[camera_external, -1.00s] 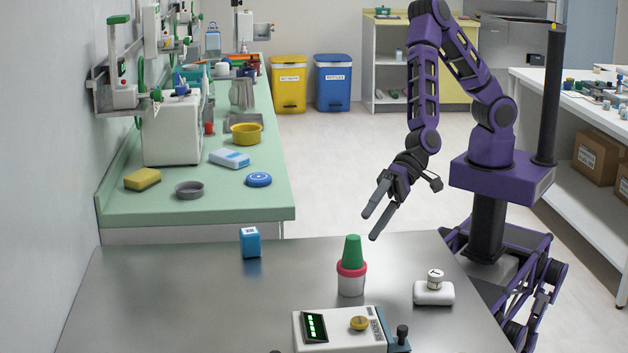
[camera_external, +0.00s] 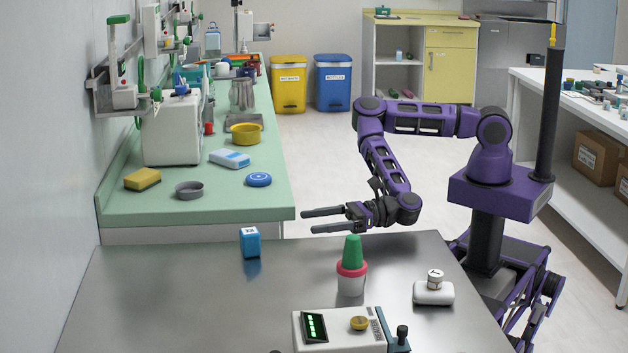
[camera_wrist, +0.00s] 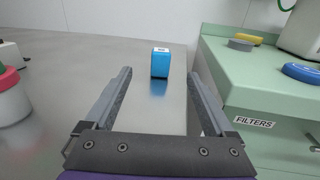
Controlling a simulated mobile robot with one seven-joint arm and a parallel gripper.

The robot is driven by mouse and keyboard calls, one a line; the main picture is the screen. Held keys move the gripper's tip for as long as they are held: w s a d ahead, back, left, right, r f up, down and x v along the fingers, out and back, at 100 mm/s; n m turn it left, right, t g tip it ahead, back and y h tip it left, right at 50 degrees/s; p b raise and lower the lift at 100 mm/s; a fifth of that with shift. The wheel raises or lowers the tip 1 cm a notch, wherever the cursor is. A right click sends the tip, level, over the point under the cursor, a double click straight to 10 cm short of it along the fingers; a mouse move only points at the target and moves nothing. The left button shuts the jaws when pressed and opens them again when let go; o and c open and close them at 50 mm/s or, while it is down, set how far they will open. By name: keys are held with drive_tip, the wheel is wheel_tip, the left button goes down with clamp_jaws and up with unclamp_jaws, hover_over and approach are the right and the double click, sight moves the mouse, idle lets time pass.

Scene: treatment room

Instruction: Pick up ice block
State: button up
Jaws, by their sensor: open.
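The ice block is most likely the small blue block (camera_external: 250,243) with a white, marked top, standing upright on the steel table (camera_external: 160,300) near its far edge. My gripper (camera_external: 305,221) is open and empty, held level over the table's far edge, to the right of the block and pointing left. In the wrist view the blue block (camera_wrist: 160,63) stands ahead, between the lines of the two fingers (camera_wrist: 158,85) and beyond their tips. The gripper does not touch it.
A white cup with a red rim and green cone (camera_external: 351,268) stands just in front of my gripper. A device with a green display (camera_external: 340,330) and a white item with a small jar (camera_external: 433,291) are nearer. The green counter (camera_external: 240,205) lies behind the block.

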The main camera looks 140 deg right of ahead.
approach(251, 231)
drive_tip(key=x, duration=0.4)
drive_tip(key=shift+w+r, duration=0.15)
drive_tip(key=shift+w, duration=0.15)
drive_tip(key=shift+d+f+b+x, duration=0.1)
drive_tip(key=shift+b+x, duration=0.15)
drive_tip(key=shift+x, duration=1.1)
drive_tip(key=shift+d+f+b+x, duration=0.15)
drive_tip(key=shift+b+x, duration=0.1)
drive_tip(key=shift+x, duration=1.1)
drive_tip(key=shift+s, duration=0.15)
clamp_jaws()
